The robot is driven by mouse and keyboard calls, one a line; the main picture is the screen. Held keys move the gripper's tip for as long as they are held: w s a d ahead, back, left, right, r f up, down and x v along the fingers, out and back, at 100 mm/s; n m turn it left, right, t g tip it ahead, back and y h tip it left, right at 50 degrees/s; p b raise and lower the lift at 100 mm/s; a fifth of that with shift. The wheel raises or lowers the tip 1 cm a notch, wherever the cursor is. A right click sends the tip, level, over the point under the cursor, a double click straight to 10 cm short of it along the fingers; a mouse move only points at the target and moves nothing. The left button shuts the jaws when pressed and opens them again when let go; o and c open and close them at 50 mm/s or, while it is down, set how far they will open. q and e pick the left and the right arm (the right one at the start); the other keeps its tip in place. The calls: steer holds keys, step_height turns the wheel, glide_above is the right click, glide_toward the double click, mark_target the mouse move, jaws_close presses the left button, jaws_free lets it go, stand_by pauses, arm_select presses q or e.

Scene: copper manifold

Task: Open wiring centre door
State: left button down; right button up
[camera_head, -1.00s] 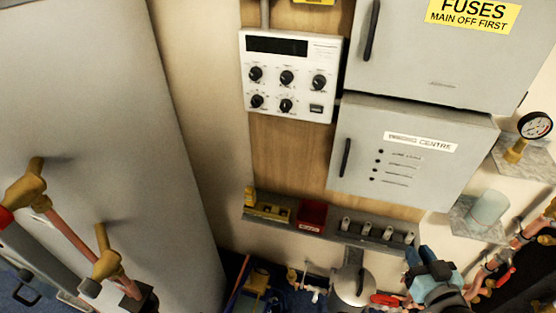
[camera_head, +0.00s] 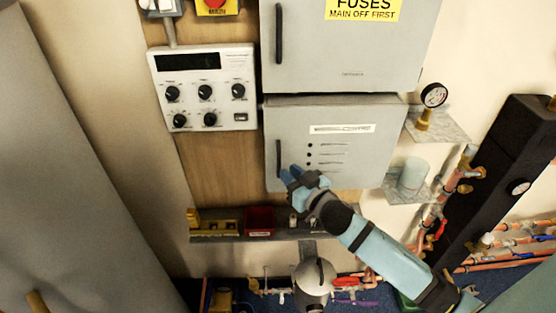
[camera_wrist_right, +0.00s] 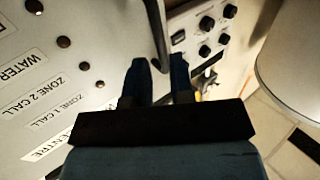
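The wiring centre (camera_head: 385,150) is a grey box with a white label and a column of small dark dots, below the fuse box. Its door looks closed. Its dark vertical bar handle (camera_head: 278,158) is at the door's left edge. My right gripper (camera_head: 289,174) is just right of the handle's lower end, in front of the door. In the right wrist view my two dark fingers (camera_wrist_right: 158,64) are apart, and the handle (camera_wrist_right: 157,28) runs down to the gap between their tips. Whether they touch it I cannot tell. My left gripper is out of view.
The fuse box (camera_head: 345,50) is directly above, with its own handle. A control panel (camera_head: 205,90) is to the left. A shelf with a red box (camera_head: 260,219) runs below. A gauge (camera_head: 434,95) and copper pipes are at the right.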

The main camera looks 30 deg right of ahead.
mark_target(280, 165)
steer(key=w, duration=0.5)
steer(key=shift+w+a+p, duration=0.1)
steer(key=shift+a+p, duration=0.3)
jaws_close()
